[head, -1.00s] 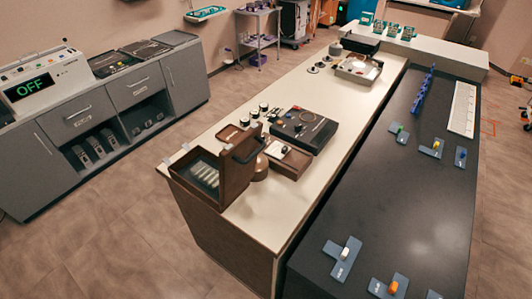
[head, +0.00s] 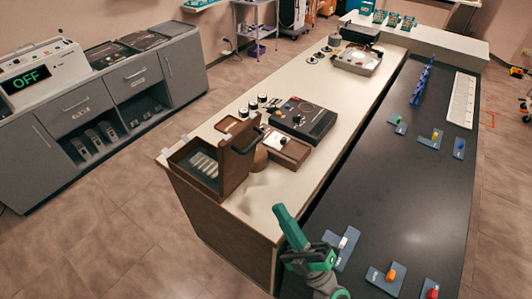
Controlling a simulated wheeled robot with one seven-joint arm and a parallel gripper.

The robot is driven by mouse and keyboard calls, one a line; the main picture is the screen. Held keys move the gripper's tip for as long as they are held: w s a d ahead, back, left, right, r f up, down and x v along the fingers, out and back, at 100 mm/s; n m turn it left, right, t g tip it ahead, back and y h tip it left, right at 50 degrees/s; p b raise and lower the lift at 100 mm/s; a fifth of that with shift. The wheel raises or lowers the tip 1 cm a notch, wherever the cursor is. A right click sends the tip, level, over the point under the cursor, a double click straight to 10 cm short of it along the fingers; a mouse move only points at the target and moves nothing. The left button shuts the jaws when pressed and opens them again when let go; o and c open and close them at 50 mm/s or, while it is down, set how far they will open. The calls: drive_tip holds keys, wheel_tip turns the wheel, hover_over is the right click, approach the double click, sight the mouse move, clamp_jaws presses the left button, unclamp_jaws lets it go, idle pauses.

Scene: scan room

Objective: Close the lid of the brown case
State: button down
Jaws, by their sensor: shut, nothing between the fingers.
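The brown case (head: 181,158) stands open on the near left end of the pale counter in the head view. Its lid (head: 236,165) stands roughly upright on the right side of the case, with a dark handle-like piece at its top. Small pale items lie inside the case. My gripper (head: 281,212), teal with dark side parts, rises from the bottom of the view. Its fingers look shut together and empty. It is to the right of and nearer than the lid, apart from it, over the counter's near right edge.
A brown round object (head: 260,158) stands just right of the lid. A brown tray (head: 288,152) and a dark device (head: 304,118) lie behind it. The black bench (head: 410,190) on the right carries several grey plates with coloured knobs. Floor to the left is clear.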

drive_tip(key=w+d+r+n+g+y, duration=0.1)
drive_tip(key=w+d+r+n+g, duration=0.1)
drive_tip(key=w+d+n+g, duration=0.45)
drive_tip(key=x, duration=1.3)
drive_tip(key=shift+w+a+f, duration=0.2)
drive_tip(key=shift+w+a, duration=0.1)
drive_tip(key=shift+s+a, duration=0.1)
drive_tip(key=shift+a, duration=0.05)
